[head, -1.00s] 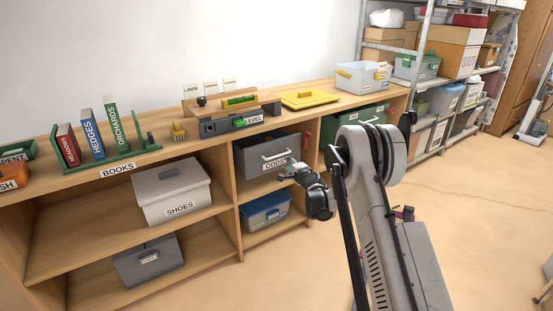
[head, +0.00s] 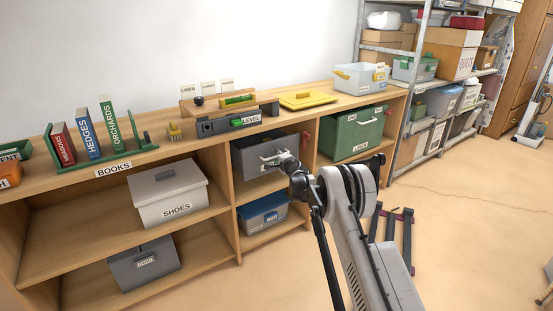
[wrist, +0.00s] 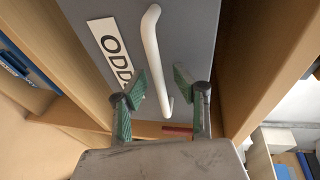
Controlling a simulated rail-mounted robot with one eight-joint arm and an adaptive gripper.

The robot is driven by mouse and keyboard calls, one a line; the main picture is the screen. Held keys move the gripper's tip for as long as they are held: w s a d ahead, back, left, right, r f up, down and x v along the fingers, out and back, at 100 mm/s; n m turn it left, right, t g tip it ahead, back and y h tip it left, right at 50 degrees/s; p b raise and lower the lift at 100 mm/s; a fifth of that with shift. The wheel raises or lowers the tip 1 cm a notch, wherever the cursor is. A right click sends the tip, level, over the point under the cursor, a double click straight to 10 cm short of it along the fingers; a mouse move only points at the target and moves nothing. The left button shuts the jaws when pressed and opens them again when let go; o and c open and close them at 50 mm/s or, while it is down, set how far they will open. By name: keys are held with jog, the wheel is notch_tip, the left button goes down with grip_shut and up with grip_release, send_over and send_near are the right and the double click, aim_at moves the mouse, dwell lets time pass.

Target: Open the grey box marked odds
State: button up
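The grey box marked odds (head: 255,160) sits in the upper middle compartment of the wooden shelf unit, its front flush near the opening. In the wrist view its grey front (wrist: 200,40) shows the ODDS label (wrist: 111,50) and a white bar handle (wrist: 151,55). My gripper (wrist: 162,95) is open, its two green-padded fingers on either side of the handle's lower end. I cannot tell whether they touch it. In the head view my gripper (head: 276,161) is in front of the box and hides its handle and label.
Shelf dividers (wrist: 250,75) stand close on both sides of the box. A blue box (head: 264,214) is below it, a green box (head: 350,135) is to the right and a white shoes box (head: 171,195) to the left.

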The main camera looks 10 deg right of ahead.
grip_shut()
dwell(0.4)
